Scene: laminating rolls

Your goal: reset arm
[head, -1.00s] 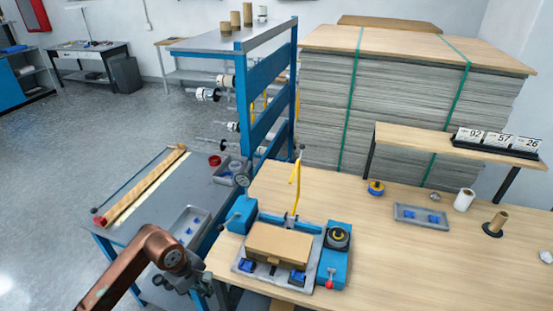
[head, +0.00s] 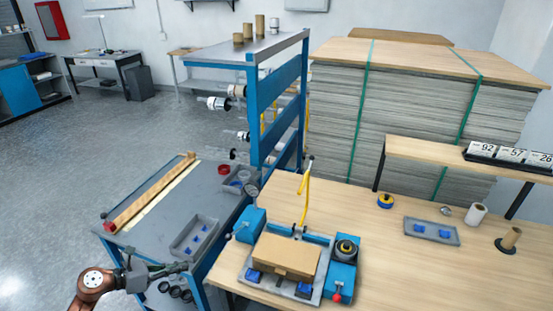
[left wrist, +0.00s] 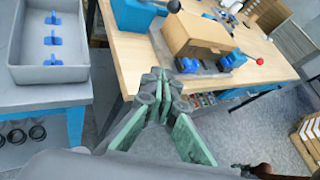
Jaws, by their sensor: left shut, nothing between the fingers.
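My left arm (head: 93,283) comes in at the lower left of the head view. Its gripper (head: 182,267) is beside the grey side table's front edge, left of the wooden workbench. In the left wrist view the greenish fingers of the left gripper (left wrist: 160,82) meet at their tips, shut and empty. They show in front of the bench edge, apart from the brown box (left wrist: 197,36). My right gripper is in neither view.
The box (head: 286,258) sits in a blue-and-grey fixture (head: 342,275) on the workbench (head: 430,285). A grey tray with blue clips (head: 194,236) lies on the side table (head: 165,215). A blue rack (head: 262,120) stands behind. Open floor (head: 60,170) lies at left.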

